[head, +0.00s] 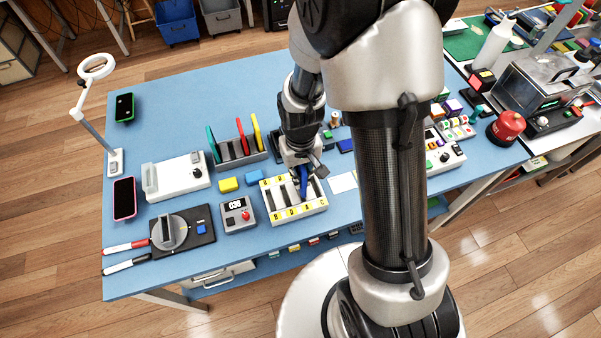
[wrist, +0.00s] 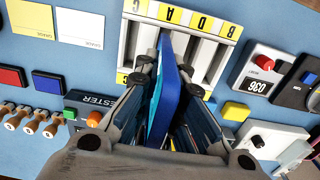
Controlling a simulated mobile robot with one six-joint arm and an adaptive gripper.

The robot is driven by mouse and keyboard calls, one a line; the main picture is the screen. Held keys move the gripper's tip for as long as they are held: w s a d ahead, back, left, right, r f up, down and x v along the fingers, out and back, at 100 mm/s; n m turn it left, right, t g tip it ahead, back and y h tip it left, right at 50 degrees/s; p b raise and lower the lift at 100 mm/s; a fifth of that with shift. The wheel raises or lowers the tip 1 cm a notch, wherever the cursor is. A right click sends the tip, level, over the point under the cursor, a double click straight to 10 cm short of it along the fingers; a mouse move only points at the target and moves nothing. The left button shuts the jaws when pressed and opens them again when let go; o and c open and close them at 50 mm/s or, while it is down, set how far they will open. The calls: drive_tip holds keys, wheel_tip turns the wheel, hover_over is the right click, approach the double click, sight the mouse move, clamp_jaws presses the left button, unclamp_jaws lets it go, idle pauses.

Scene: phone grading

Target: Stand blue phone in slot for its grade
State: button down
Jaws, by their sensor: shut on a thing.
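The blue phone (wrist: 164,85) is held on edge in my gripper (wrist: 168,80), with the fingers shut on its two faces. It also shows as a blue strip in the head view (head: 304,181). The rack also shows at the top of the wrist view (wrist: 208,57). The phone's far end is over or at a middle slot near A. I cannot tell whether its lower edge is inside. The fingers partly hide the phone and slots.
A grey box with a red button and display (head: 238,214) stands left of the rack. Yellow (head: 228,184) and blue (head: 254,176) blocks lie behind it. A holder (head: 243,150) with upright coloured pieces stands farther back. White cards (head: 342,182) lie to the right.

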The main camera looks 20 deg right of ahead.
drive_tip(key=shift+f, duration=0.15)
idle(0.4)
drive_tip(key=shift+f+b, duration=0.7)
drive_tip(key=shift+f, duration=0.1)
drive_tip(key=shift+f+b, duration=0.35)
drive_tip(key=shift+f, duration=0.05)
drive_tip(key=shift+f, duration=0.15)
idle(0.5)
drive_tip(key=shift+f+b, duration=0.35)
drive_tip(key=shift+b, duration=0.05)
drive_tip(key=c, duration=1.6)
unclamp_jaws()
drive_tip(key=shift+o, duration=0.3)
